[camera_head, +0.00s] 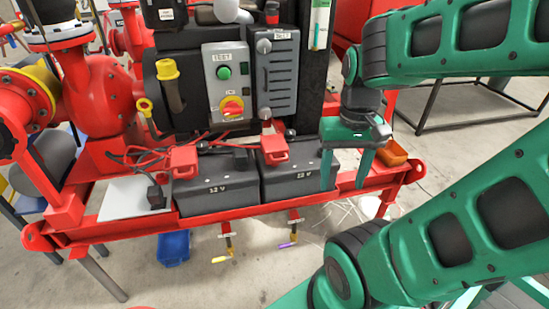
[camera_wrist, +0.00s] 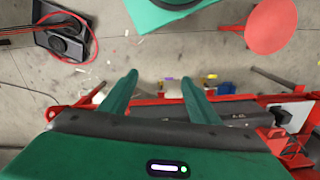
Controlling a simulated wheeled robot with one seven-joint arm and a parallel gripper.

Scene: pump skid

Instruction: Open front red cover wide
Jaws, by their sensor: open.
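Two red covers sit on top of the two dark grey 12 V batteries. The left red cover (camera_head: 184,161) is on the left battery (camera_head: 215,190), and the right red cover (camera_head: 274,150) is on the right battery (camera_head: 290,178). I cannot tell which one the task calls front. My gripper (camera_head: 345,186) is open and empty, pointing down at the right end of the right battery, to the right of both covers and touching neither.
The red skid frame (camera_head: 140,231) runs along the front of the batteries. A grey control box (camera_head: 228,83) and a finned grey box (camera_head: 276,75) stand behind them. An orange block (camera_head: 391,153) lies right of my gripper.

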